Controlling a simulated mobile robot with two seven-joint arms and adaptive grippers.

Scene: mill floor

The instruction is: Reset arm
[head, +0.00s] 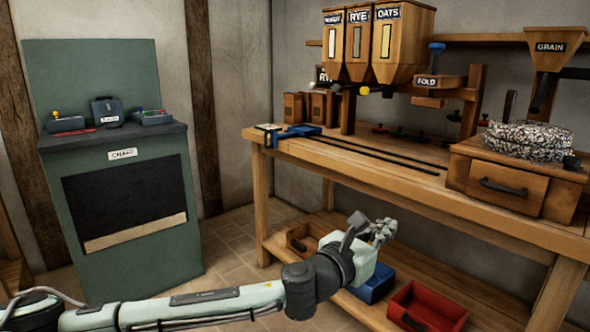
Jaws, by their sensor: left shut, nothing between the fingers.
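My left arm comes in from the lower left and reaches across the front of the wooden workbench. My left gripper (383,232) is at its end, just in front of the bench's lower shelf and below the bench top. Its fingers are together with nothing held between them. It partly covers the blue bin (374,288) on the lower shelf. My right arm and right gripper do not show.
The workbench (350,160) carries wooden hoppers (382,45), a grain funnel (550,50) and a stone mill (527,138) on a drawer box. A red bin (428,307) is on the lower shelf. A green cabinet (130,235) stands left; tiled floor shows between.

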